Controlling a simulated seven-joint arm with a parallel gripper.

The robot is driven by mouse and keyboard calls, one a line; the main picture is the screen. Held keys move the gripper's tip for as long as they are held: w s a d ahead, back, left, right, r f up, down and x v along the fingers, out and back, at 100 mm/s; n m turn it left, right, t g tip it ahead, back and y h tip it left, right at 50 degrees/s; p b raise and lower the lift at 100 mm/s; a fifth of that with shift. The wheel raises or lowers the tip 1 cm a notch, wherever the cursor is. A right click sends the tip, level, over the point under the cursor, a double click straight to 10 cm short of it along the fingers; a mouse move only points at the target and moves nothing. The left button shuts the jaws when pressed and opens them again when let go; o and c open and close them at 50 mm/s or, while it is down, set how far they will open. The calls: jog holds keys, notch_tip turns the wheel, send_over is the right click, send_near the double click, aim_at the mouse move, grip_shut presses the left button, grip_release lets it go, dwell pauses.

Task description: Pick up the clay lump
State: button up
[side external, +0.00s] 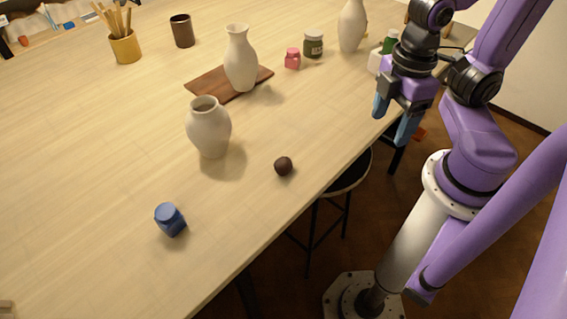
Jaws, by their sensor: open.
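The clay lump (283,166) is a small dark brown ball on the table, near its right edge. My gripper (391,122) has two blue fingers pointing down and spread apart. It is open with nothing between the fingers. In the picture it is to the right of the lump and further up, apart from it, around the table's edge. Nothing hides the lump.
A stool (350,174) is beside the edge.

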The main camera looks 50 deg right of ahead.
jog(key=w+d+f+m+g+y, duration=0.1)
jog(key=w+f+m+y, duration=0.1)
jog(key=w+m+y, duration=0.2)
jog(key=w+d+f+m+g+y, duration=0.1)
jog(key=w+m+y, duration=0.3)
jog(key=w+m, duration=0.6)
jog(key=w+d+f+m+g+y, duration=0.1)
jog(key=w+f+m+g+y, duration=0.2)
jog(key=m, duration=0.9)
jog(key=shift+w+d+f+y, duration=0.1)
jog(key=shift+w+d+y, duration=0.15)
jog(key=shift+w, duration=0.7)
jog(key=shift+w+d+y, duration=0.15)
jog(key=shift+w+y, duration=0.1)
jog(key=shift+w, duration=0.7)
jog(key=shift+s+a+f, duration=0.1)
jog(key=shift+a+f, duration=0.1)
jog(key=shift+a, duration=0.2)
send_near(283, 166)
notch_tip(283, 166, down, 3)
jog(key=shift+r, duration=0.2)
jog(key=shift+w+x, duration=0.2)
jog(key=shift+x, duration=2.9)
jog(key=shift+a+r, duration=0.15)
jog(key=shift+r, duration=0.05)
jog(key=shift+c, duration=0.3)
